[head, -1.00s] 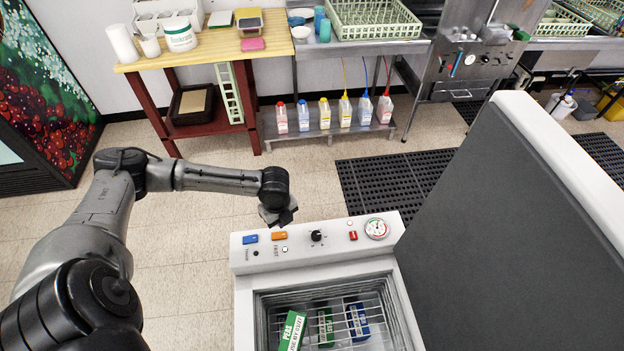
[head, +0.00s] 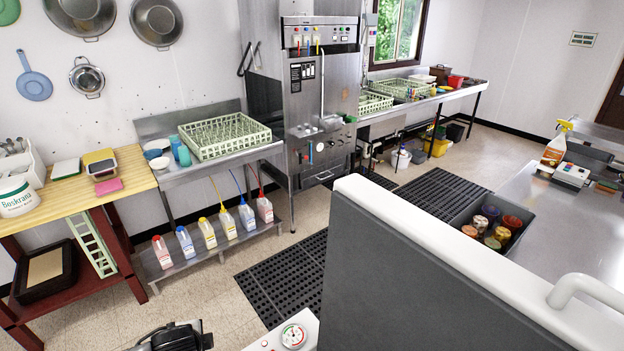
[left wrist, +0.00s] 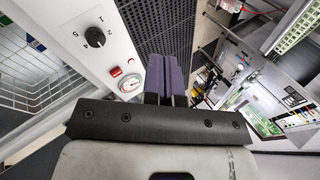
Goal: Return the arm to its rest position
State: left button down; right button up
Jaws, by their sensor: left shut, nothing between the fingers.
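My left gripper (left wrist: 166,76) shows in the left wrist view with its two purple fingers together and nothing between them. It is over the edge of the white control panel (left wrist: 88,22), close to the round gauge (left wrist: 198,93). In the head view only a dark part of my left arm (head: 175,338) shows at the bottom edge, beside the gauge (head: 293,336). My right arm and gripper are in neither view.
The chest's raised grey lid (head: 420,285) fills the lower right of the head view. Its wire basket (left wrist: 30,65) shows in the left wrist view. A black floor mat (head: 285,275), a wooden table (head: 130,170) and a steel table with a green rack (head: 225,137) lie beyond.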

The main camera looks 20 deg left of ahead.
pick_arm(q)
jog(key=s+d+r+n+t+h, duration=0.1)
jog(key=s+d+n+t+h, duration=0.2)
jog(key=d, duration=1)
jog(key=s+d+f+n+g+h, duration=0.1)
jog(key=s+d+f+n+g, duration=0.15)
jog(key=s+f, duration=0.45)
jog(key=s+d+f+n+g, duration=0.2)
jog(key=s+d+n, duration=0.15)
jog(key=s, duration=0.65)
notch_tip(320, 180, up, 16)
jog(key=p, duration=1.6)
jog(key=shift+s+f+m, duration=0.15)
jog(key=shift+m, duration=0.25)
jog(key=shift+d, duration=0.15)
